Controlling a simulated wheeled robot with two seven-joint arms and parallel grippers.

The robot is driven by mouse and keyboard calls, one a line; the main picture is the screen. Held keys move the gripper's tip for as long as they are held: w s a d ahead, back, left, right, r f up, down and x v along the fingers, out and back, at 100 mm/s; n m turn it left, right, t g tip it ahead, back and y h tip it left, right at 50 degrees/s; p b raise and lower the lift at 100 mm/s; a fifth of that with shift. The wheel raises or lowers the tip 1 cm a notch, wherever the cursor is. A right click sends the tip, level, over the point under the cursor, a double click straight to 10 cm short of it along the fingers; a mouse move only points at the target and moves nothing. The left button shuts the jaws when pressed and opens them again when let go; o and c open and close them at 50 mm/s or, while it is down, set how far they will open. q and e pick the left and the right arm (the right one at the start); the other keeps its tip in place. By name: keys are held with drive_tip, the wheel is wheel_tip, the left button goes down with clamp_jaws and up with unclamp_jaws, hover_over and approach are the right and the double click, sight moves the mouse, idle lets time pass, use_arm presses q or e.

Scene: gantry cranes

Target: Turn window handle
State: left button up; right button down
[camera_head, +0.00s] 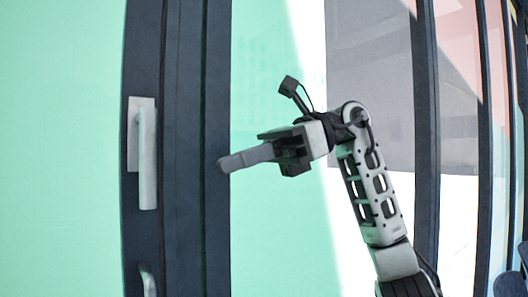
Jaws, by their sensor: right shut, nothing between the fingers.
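The window handle (147,158) is a light grey lever on a pale backplate, fixed to the dark window frame at left. Its lever hangs straight down. My right gripper (226,164) is shut and empty, pointing left. In the picture its fingertips are a little to the right of the handle, over the edge of the dark frame, and apart from the lever. The depth between fingertips and frame is hard to judge. My left gripper is not in view.
The dark vertical window frame (188,230) stands between green-tinted panes (60,150). A second light handle (147,280) shows partly at the bottom edge. More dark posts (427,120) stand at right. Dark chair-like shapes (510,284) sit at the lower right corner.

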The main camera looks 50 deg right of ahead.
sight(144, 158)
drive_tip(key=x, duration=0.4)
drive_tip(key=r+p+x, duration=0.1)
drive_tip(key=x, duration=0.1)
drive_tip(key=shift+a, duration=0.1)
drive_tip(key=shift+w+a, duration=0.25)
drive_tip(key=shift+a, duration=0.25)
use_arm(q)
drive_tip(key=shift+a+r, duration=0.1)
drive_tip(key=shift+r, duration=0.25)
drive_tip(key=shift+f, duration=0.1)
use_arm(e)
drive_tip(key=shift+w+f, duration=0.1)
drive_tip(key=shift+f, duration=0.05)
